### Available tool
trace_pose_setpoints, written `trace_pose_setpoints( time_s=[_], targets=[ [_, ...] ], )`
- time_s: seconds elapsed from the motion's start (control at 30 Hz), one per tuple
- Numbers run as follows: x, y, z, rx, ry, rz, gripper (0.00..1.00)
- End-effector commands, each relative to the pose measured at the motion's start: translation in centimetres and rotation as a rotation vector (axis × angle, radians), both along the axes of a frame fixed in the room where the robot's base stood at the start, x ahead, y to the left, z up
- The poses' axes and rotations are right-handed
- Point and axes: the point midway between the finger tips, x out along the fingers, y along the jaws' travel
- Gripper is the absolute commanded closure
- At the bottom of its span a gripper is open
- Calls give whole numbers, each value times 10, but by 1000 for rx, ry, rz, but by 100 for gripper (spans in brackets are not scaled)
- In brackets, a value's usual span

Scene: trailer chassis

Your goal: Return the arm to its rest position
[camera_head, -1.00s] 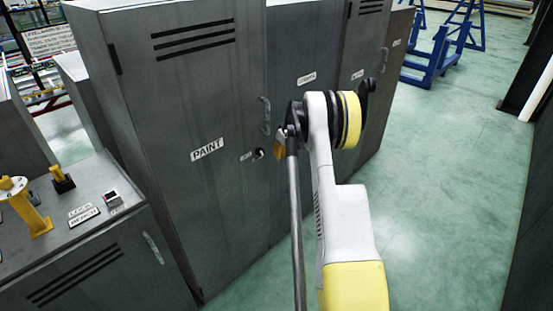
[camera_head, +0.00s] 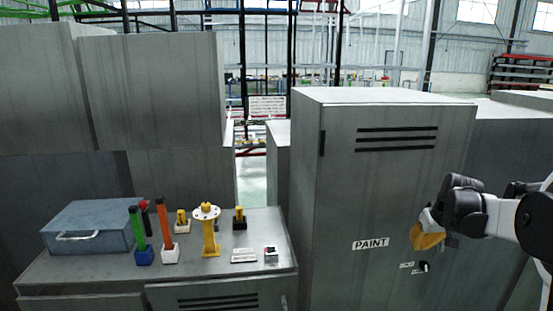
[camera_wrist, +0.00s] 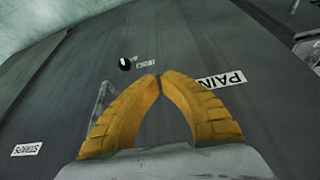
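My gripper (camera_head: 426,238) is at the right of the head view, in front of the grey locker marked PAINT (camera_head: 340,200). Its yellow fingers show large in the wrist view (camera_wrist: 158,78), their tips together with nothing seen between them. The locker door fills the wrist view behind the fingers, with the PAINT label and a round black knob (camera_wrist: 124,63). In the head view the knob (camera_head: 423,267) is just below the gripper. I cannot tell whether the fingers touch the door. My arm (camera_head: 510,215) comes in from the right edge, roughly level.
A low grey cabinet (camera_head: 100,278) at the lower left bears a blue-grey toolbox (camera_head: 92,228), a green-handled tool (camera_head: 138,228), an orange-handled tool (camera_head: 166,222) and a yellow flanged stand (camera_head: 210,238). Tall grey cabinets (camera_head: 160,85) stand behind it. A narrow gap lies left of the PAINT locker.

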Motion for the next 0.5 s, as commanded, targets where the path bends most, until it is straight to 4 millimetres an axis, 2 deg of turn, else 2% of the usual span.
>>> trace_pose_setpoints(
  time_s=[0.03, 0.2, 0.37, 0.5],
  targets=[
    [-14, 30, 19, -4, -9, 8, 100],
    [-66, 113, 61, -10, -46, 12, 100],
    [-129, 179, 78, -8, -87, 18, 100],
    [-187, 225, 76, -1, -126, 28, 100]
  ],
)
